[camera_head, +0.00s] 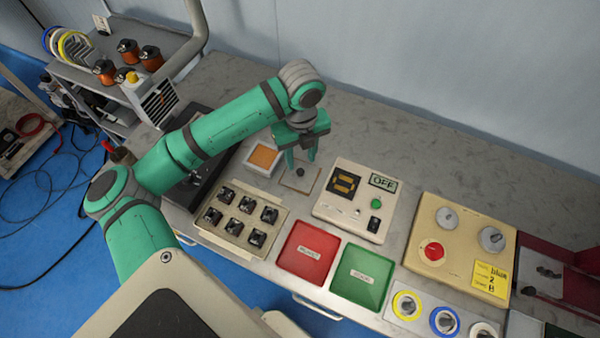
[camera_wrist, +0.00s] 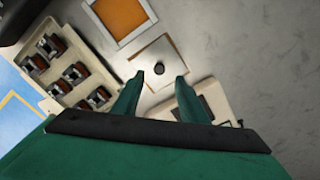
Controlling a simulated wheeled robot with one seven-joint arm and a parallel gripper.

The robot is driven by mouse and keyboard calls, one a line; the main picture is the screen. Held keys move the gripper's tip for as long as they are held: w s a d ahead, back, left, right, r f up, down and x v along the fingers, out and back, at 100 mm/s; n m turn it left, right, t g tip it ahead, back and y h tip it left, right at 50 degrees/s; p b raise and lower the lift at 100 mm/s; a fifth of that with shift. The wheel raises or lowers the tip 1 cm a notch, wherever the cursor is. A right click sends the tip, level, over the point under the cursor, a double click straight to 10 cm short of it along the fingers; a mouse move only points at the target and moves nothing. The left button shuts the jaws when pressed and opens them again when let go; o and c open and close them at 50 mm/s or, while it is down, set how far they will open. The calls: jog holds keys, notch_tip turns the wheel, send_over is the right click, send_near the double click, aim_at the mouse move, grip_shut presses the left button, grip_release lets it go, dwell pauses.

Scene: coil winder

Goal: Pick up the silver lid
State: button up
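The silver lid is a thin, flat square plate with a small dark round knob at its middle. It lies on the grey bench and shows in the wrist view (camera_wrist: 172,54) and, partly behind my fingers, in the head view (camera_head: 292,184). My gripper (camera_head: 302,160) is open and empty above the lid, fingers pointing down. In the wrist view the knob shows between and slightly beyond the two fingertips (camera_wrist: 160,77). The fingers look apart from the knob; the exact height gap is hard to tell.
An orange square in a pale frame (camera_head: 263,156) is left of the lid. A tray of several small coils (camera_head: 228,241) stands in front-left. A control box (camera_head: 335,207) reading OFF is close on the right. Red (camera_head: 307,270) and green (camera_head: 358,294) bins are in front. The bench behind is clear.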

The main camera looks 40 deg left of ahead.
aim_at(300, 171)
jog(key=shift+f, duration=0.55)
jog(key=shift+s+a+f, duration=0.1)
jog(key=shift+f, duration=2.15)
jog(key=c, duration=0.7)
grip_shut()
